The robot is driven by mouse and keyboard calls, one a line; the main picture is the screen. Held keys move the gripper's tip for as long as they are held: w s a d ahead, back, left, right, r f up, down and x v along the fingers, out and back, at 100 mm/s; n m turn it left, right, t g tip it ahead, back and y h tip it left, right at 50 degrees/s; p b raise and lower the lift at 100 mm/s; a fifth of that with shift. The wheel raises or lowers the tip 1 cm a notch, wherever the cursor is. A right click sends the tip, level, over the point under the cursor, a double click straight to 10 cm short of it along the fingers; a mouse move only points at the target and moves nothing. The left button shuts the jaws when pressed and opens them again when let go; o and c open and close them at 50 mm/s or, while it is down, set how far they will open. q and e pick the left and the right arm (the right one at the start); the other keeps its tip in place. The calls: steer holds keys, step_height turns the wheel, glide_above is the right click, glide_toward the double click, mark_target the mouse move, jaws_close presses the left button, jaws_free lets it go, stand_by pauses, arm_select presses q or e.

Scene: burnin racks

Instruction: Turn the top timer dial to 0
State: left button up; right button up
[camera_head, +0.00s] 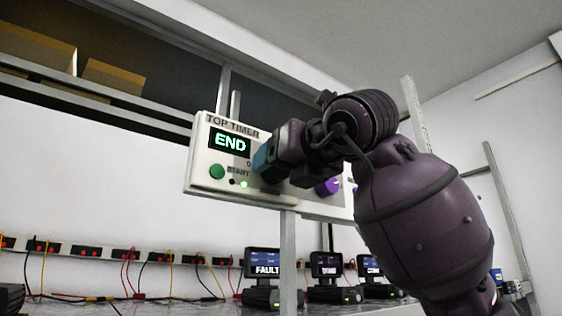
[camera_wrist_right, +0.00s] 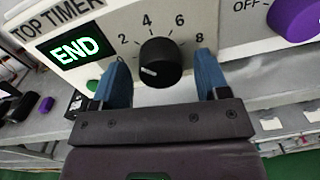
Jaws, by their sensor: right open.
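The top timer panel (camera_head: 200,170) is a pale box with a lit display (camera_head: 230,142) reading END and a green START button (camera_head: 217,172). The black timer dial (camera_wrist_right: 160,62) shows in the right wrist view, with 2, 4, 6 and 8 around it. Its white pointer mark points to the lower left. The 0 is hidden in that view; a 0 shows beside the gripper in the head view. My right gripper (camera_wrist_right: 162,80) is open, its blue fingers on either side of the dial, with visible gaps. In the head view the right gripper (camera_head: 264,160) hides the dial. My left gripper is out of view.
A purple knob (camera_wrist_right: 297,18), with OFF beside it, is on the panel to the right of the dial. Below are a bench with several small screens, one reading FAULT (camera_head: 266,264), and wired sockets along the wall. Boxes (camera_head: 112,76) sit on a high shelf.

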steer(key=shift+w, duration=0.15)
steer(key=c, duration=0.9)
steer(key=shift+f, duration=0.1)
arm_select(q)
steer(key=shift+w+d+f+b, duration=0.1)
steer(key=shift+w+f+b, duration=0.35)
steer(key=shift+b, duration=0.6)
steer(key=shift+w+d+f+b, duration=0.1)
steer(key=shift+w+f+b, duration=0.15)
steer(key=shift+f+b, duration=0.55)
arm_select(e)
steer(key=shift+n, duration=4)
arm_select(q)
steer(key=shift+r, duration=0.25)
